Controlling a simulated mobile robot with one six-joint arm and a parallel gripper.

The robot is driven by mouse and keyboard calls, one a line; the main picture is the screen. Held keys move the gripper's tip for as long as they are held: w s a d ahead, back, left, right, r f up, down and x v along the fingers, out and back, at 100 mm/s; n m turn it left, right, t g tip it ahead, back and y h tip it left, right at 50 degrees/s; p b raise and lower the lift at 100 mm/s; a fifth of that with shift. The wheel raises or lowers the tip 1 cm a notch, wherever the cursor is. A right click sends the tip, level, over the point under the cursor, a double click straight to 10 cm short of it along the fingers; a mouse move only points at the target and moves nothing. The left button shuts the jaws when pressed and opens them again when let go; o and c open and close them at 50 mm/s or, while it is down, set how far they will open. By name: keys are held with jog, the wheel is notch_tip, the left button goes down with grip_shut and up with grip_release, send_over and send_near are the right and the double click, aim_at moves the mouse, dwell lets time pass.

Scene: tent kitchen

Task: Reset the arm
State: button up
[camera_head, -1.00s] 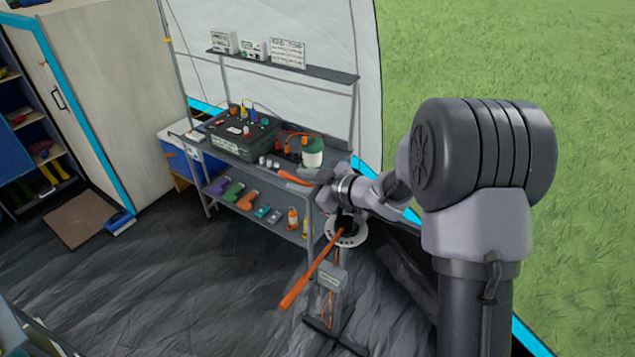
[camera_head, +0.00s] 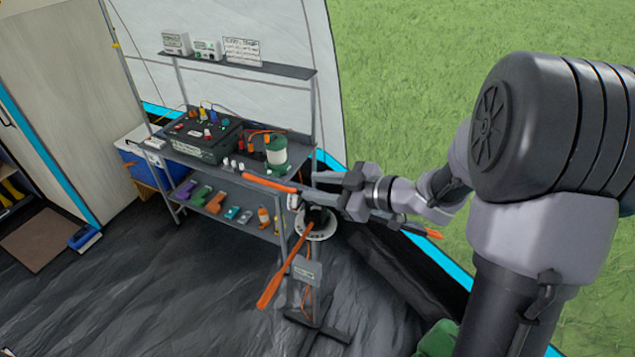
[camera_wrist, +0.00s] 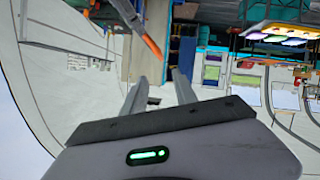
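My arm comes in from the right in the head view, and my gripper (camera_head: 314,186) points left, close to the right end of the grey workbench in the picture. The wrist view shows its two fingers (camera_wrist: 161,82) apart, with nothing seen between them. A long orange-handled tool (camera_head: 268,182) shows at the bench's right end. An orange tip (camera_head: 420,230) shows below my forearm. I cannot tell whether these are one piece, or whether it touches my gripper. A dark bar with an orange part (camera_wrist: 150,45) crosses the top of the wrist view.
The workbench (camera_head: 225,175) carries a black box (camera_head: 205,137), a green-and-white container (camera_head: 276,152) and small items on a lower shelf. A stand with an orange lever (camera_head: 285,265) stands below my gripper. A green object (camera_head: 437,340) is at the bottom.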

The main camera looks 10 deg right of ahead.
jog(key=shift+w, duration=0.1)
